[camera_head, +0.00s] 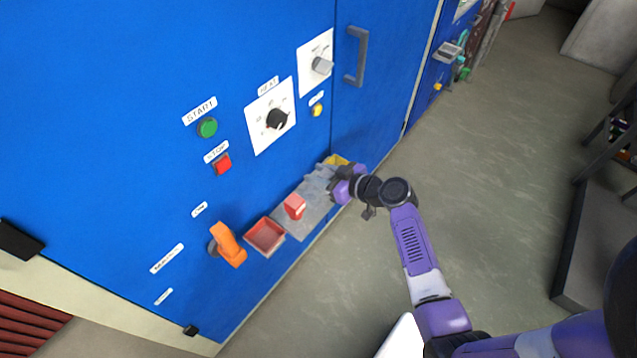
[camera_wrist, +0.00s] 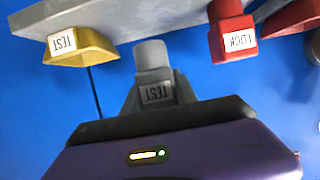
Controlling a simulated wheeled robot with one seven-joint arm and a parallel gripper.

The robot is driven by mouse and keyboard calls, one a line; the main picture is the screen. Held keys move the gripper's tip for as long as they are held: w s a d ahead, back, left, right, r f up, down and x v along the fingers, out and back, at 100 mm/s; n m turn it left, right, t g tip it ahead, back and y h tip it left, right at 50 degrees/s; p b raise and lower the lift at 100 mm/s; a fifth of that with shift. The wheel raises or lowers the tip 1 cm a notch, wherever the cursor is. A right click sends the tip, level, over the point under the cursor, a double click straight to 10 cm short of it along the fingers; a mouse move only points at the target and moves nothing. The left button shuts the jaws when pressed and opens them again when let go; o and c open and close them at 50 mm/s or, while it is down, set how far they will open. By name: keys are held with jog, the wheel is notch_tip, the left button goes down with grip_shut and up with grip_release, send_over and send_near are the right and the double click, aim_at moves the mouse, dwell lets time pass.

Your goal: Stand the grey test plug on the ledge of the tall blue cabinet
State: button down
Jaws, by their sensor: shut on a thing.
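The grey test plug (camera_wrist: 153,58) sits between the jaws of my gripper (camera_wrist: 157,97), its TEST label facing the wrist camera. My gripper (camera_head: 334,184) is shut on the plug at the right end of the grey ledge (camera_head: 311,219) on the tall blue cabinet (camera_head: 120,90). The ledge also shows along the top of the wrist view (camera_wrist: 120,20). The plug's far end appears close to the ledge's edge; I cannot tell whether they touch. In the head view, my gripper and the similar grey of the ledge make the plug hard to pick out.
A red block (camera_head: 294,206) labelled LOCK stands on the ledge. A yellow holder (camera_wrist: 80,46) labelled TEST is at the ledge's right end, and a red tray (camera_head: 265,236) at its left. An orange handle (camera_head: 228,245) juts out further left. A door handle (camera_head: 357,56) is above.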

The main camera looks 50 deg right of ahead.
jog(key=shift+f+b, duration=0.3)
jog(key=shift+f, duration=1.6)
jog(key=shift+f+b, duration=0.25)
jog(key=shift+b, duration=0.05)
jog(key=c, duration=1)
grip_release()
jog(key=shift+r, duration=0.1)
jog(key=shift+o, duration=0.2)
jog(key=shift+r, duration=0.1)
